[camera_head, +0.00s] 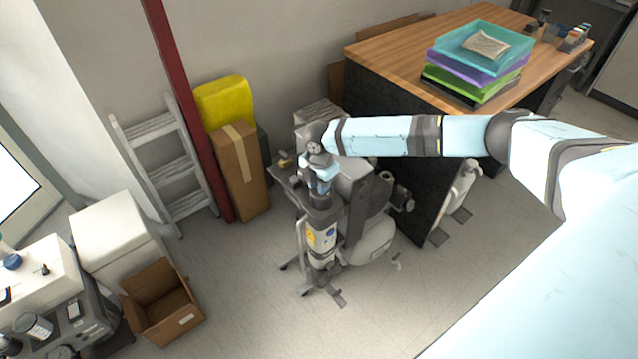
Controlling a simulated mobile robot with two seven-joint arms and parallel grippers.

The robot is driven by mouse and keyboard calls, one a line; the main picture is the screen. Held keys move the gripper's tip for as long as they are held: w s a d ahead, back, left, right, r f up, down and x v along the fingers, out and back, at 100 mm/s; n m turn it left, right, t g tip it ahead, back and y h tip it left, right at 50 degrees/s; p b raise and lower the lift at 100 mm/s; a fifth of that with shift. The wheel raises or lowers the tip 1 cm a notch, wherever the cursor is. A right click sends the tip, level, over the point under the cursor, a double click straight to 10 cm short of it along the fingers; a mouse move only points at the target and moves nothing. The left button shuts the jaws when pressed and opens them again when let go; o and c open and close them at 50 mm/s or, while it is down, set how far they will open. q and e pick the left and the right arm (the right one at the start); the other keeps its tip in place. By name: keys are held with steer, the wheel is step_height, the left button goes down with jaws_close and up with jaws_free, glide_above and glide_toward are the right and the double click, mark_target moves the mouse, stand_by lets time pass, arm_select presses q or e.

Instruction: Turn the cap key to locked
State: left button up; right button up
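The dental compressor unit (372,240) stands on the floor in the middle of the view, a grey assembly with tanks and a metal frame. An upright cylinder (321,238) with a yellow label is at its front left. My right arm reaches in from the right, and my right gripper (322,200) points down at the top of this cylinder. The fingers are too small and dark against the unit to tell whether they are open or touching it. I cannot make out the cap key; it may be hidden behind my gripper or wrist. My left gripper is out of view.
A wooden-topped desk (400,58) with stacked coloured trays (475,62) stands behind my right arm. A tall cardboard box (240,170), a red post (185,110) and a ladder (165,165) are left of the compressor. An open box (160,300) lies lower left. Floor in front is mostly clear.

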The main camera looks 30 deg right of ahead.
jaws_close()
steer(key=shift+r+m+p, duration=0.2)
steer(key=shift+m+p, duration=0.1)
steer(key=shift+p, duration=0.7)
steer(key=shift+f, duration=0.2)
steer(key=shift+o, duration=1.5)
jaws_free()
